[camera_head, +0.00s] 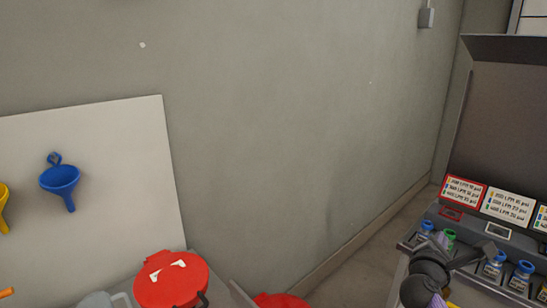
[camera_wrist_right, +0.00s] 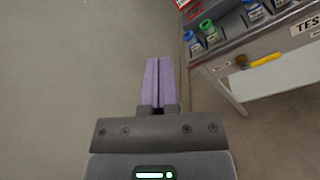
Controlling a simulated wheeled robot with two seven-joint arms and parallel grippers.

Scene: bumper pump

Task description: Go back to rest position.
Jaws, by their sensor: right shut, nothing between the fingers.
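My right gripper (camera_wrist_right: 158,84) shows in the right wrist view with its two purple fingers pressed together and nothing between them. It is over bare grey floor, to the left of a test table (camera_wrist_right: 262,50). In the head view, dark parts of my right arm (camera_head: 428,275) show at the lower right, in front of the case with the bottles. My left gripper is not in view.
An open dark case (camera_head: 510,110) with several labelled bottles (camera_head: 493,265) stands at the right. A red lidded container (camera_head: 172,280) is at the bottom left. A blue funnel (camera_head: 60,180) hangs on a white board (camera_head: 115,150). The wall's middle is clear.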

